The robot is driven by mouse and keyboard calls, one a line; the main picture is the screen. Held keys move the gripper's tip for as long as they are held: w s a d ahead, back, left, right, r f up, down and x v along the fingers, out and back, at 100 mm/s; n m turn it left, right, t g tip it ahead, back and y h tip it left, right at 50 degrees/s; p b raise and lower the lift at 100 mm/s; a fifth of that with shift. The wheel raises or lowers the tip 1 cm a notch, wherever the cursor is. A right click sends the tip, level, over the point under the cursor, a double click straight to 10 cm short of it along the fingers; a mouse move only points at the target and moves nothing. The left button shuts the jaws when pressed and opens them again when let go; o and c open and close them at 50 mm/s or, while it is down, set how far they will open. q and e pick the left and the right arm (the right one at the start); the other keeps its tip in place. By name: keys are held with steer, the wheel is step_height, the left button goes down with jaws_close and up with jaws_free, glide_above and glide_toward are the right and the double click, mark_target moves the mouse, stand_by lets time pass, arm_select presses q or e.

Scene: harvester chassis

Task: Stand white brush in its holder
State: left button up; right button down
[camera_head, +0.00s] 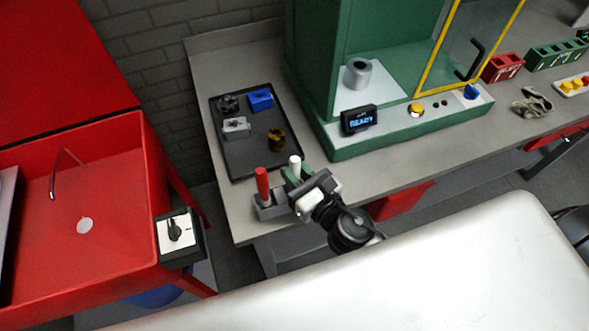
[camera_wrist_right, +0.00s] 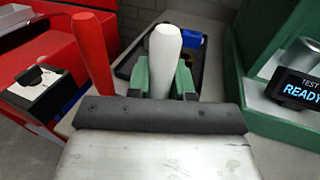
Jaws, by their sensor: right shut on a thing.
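The white brush (camera_head: 295,161) shows only as its upper handle, standing close to upright at the front edge of the bench. It also shows in the right wrist view (camera_wrist_right: 164,55), between the green fingers. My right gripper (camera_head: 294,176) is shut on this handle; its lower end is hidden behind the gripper. The grey holder (camera_head: 267,211) sits at the bench's front left corner, just left of and below the gripper. A red-handled brush (camera_head: 262,185) stands in it. I cannot tell whether the white brush is inside the holder. My left gripper is not in view.
A black tray (camera_head: 243,163) with several small parts lies behind the holder. A green tester cabinet (camera_head: 375,145) with a READY display (camera_head: 359,118) stands to the right. A red sink (camera_head: 110,240) and a black switch box (camera_head: 180,237) are on the left.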

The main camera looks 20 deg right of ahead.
steer(key=shift+f, duration=0.25)
steer(key=c, duration=0.9)
jaws_free()
steer(key=shift+s, duration=0.1)
